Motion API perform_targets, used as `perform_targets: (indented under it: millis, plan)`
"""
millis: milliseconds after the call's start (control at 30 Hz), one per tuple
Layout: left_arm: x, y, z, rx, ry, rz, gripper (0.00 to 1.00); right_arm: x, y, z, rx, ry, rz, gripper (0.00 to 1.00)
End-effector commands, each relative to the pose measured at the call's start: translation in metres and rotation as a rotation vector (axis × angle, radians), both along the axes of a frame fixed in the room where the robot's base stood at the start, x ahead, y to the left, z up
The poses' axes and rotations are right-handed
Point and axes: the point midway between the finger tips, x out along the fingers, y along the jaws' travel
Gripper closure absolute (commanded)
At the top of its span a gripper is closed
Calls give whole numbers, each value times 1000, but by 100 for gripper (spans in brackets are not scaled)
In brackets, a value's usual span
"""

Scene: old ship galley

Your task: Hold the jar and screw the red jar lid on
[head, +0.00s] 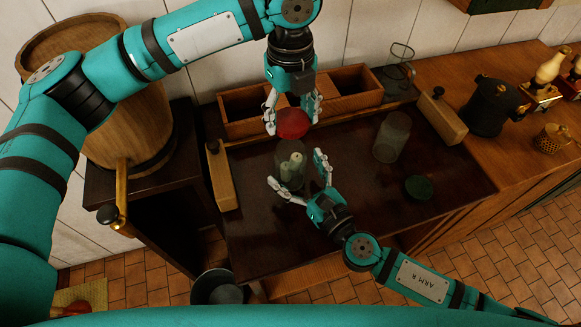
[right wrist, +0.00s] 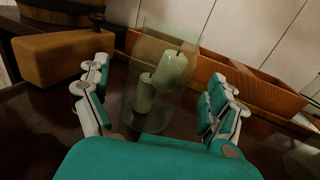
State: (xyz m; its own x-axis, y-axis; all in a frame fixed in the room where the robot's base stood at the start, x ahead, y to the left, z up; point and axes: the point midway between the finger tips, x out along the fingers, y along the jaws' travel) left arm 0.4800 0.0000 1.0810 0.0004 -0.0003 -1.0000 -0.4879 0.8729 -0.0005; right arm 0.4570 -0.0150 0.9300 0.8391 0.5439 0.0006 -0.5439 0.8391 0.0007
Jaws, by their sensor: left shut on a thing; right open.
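The red jar lid (head: 292,123) is between the fingers of my left gripper (head: 292,112), which is shut on it. The lid is just above a clear glass jar (head: 281,166); I cannot tell whether it touches the rim. The jar stands on the dark table and holds two pale green candles, which also show in the right wrist view (right wrist: 172,70). My right gripper (head: 297,172) is open, its fingers spread to either side of the lower jar. In the right wrist view the jar (right wrist: 135,115) is between the open fingers.
Another clear glass jar (head: 391,138) stands to the right, with a dark green lid (head: 418,188) lying in front of it. A wooden divided box (head: 245,128) is at the back. Wooden blocks (head: 221,180) stand at the sides. The table's front right is clear.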

Motion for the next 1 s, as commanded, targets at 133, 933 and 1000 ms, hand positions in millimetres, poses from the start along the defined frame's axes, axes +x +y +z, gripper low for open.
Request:
perform_targets:
  millis: [133, 933, 1000]
  plan:
    - [0, 0, 0, 0, 0, 0, 54, 13, 9, 0, -1, -1, 0, 6]
    - [0, 0, 0, 0, 0, 0, 54, 18, 12, 0, -1, 0, 0, 56]
    - [0, 0, 0, 0, 0, 0, 54, 18, 12, 0, -1, 0, 0, 65]
